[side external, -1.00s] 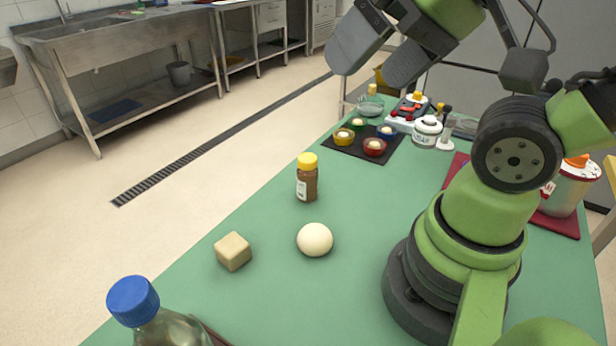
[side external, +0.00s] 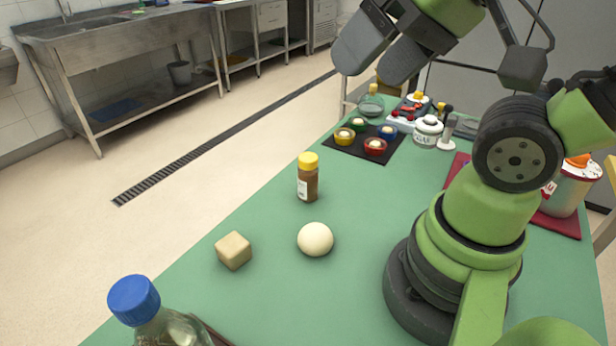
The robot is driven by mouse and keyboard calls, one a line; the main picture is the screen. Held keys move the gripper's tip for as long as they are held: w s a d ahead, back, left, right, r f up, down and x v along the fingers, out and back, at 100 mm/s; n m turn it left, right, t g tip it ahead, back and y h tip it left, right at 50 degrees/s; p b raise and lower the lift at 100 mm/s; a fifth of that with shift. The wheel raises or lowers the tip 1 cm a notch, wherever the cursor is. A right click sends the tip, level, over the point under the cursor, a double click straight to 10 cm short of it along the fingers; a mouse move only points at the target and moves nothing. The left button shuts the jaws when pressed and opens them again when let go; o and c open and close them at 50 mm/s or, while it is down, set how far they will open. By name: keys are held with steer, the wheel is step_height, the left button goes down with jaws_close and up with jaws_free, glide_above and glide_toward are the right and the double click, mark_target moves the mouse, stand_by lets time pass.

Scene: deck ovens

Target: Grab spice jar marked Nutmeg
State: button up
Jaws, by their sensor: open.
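A spice jar (side external: 308,184) with a yellow lid, brown contents and a pale label stands upright on the green table (side external: 262,205). The writing on its label is too small to read, so I cannot tell if it says Nutmeg. My gripper (side external: 366,68) is open and empty, high above the table's far end. It is well above and beyond the jar, to its upper right in the view, and touches nothing. No other like jar shows clearly.
A white ball (side external: 315,239) and a beige block (side external: 233,250) lie near the jar. A blue-capped bottle (side external: 135,302) stands at the front left. A dark mat (side external: 345,148) with several small coloured bowls, and a white lidded pot (side external: 428,131), are farther back.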

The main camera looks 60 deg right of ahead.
steer(key=w+d+f+g+h, duration=0.1)
steer(key=w+d+f+g, duration=0.15)
steer(key=w, duration=0.45)
steer(key=n+g+h, duration=0.1)
steer(key=n+g, duration=0.2)
steer(key=g, duration=0.1)
glide_toward(308, 157)
steer(key=shift+w+a+f, duration=0.3)
steer(key=shift+w+a, duration=0.25)
steer(key=shift+g, duration=0.35)
steer(key=f, duration=0.5)
steer(key=shift+w+d+f, duration=0.1)
steer(key=shift+d+f, duration=0.15)
steer(key=shift+d, duration=0.05)
steer(key=f, duration=0.4)
steer(key=shift+s+d+f, duration=0.25)
steer(key=shift+s+f, duration=0.1)
steer(key=shift+f, duration=0.6)
steer(key=c, duration=1.1)
steer(key=shift+o, duration=0.2)
